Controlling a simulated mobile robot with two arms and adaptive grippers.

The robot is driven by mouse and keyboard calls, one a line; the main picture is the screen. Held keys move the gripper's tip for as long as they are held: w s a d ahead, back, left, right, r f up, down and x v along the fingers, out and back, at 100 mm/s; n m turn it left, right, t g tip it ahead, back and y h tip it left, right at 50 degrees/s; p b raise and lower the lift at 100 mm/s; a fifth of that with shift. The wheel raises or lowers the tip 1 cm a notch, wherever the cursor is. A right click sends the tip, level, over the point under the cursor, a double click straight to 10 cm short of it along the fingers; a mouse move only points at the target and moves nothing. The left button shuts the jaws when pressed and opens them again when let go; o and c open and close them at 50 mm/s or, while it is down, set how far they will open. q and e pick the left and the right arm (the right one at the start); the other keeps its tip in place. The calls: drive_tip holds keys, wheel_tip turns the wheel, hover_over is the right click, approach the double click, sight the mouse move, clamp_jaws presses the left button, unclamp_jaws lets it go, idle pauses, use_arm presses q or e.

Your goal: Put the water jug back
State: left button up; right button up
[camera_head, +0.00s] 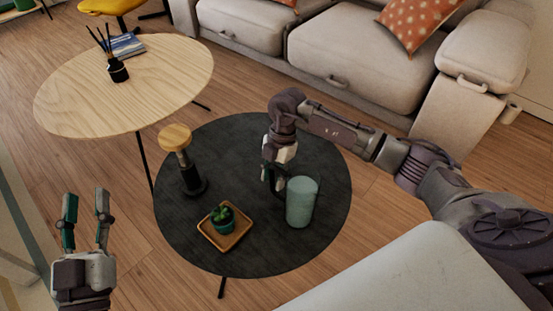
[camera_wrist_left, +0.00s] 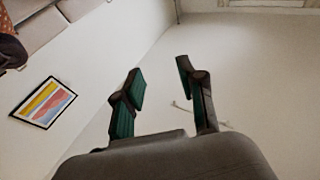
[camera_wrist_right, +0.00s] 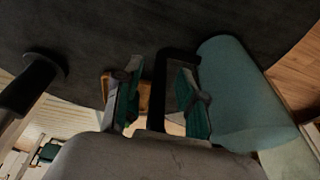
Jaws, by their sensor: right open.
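The water jug (camera_head: 302,203) is a pale teal cylinder with a dark handle, standing upright on the round black table (camera_head: 240,262). My right gripper (camera_head: 272,183) points down at the jug's left, handle side. In the right wrist view the jug (camera_wrist_right: 245,95) is beside the right finger, and its dark handle (camera_wrist_right: 160,85) shows between the two open fingers (camera_wrist_right: 156,98). Whether the fingers touch the handle is not clear. My left gripper (camera_head: 87,210) is open and empty over the floor left of the table; its fingers also show apart in the left wrist view (camera_wrist_left: 160,95).
On the black table stand a dark grinder-like object with a wooden top (camera_head: 176,138) and a small potted plant (camera_head: 222,217) on a wooden tray (camera_head: 236,241). A light wooden table (camera_head: 75,105) holds a reed diffuser (camera_head: 117,70) and a book (camera_head: 127,46). A sofa (camera_head: 345,60) lies behind.

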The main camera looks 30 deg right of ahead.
drive_tip(key=p+v, duration=0.3)
drive_tip(key=v, duration=0.8)
drive_tip(key=s+a+r+n+t+y, duration=0.1)
drive_tip(key=s+a+r+n+y, duration=0.3)
drive_tip(key=a, duration=0.7)
drive_tip(key=s+a+r+y, duration=0.1)
drive_tip(key=a+y, duration=0.6)
drive_tip(key=a, duration=0.3)
wheel_tip(320, 180, up, 13)
drive_tip(key=w+a+m+t+y, duration=0.1)
drive_tip(key=m+t+y, duration=0.55)
drive_tip(key=t, duration=0.65)
drive_tip(key=m+t+h, duration=0.3)
drive_tip(key=m+h, duration=1.5)
hover_over(295, 196)
drive_tip(key=w+a, duration=0.6)
wheel_tip(295, 196, down, 13)
use_arm(q)
drive_tip(key=s+a+f+g+y, duration=0.1)
drive_tip(key=f+g, duration=0.3)
drive_tip(key=f, duration=0.3)
drive_tip(key=s+a+f+g+y, duration=0.2)
drive_tip(key=f+g, duration=0.3)
drive_tip(key=f, duration=0.2)
drive_tip(key=shift+s, duration=0.25)
use_arm(e)
drive_tip(key=s+f+g, duration=0.4)
drive_tip(key=s+f, duration=0.2)
drive_tip(key=shift+d, duration=0.3)
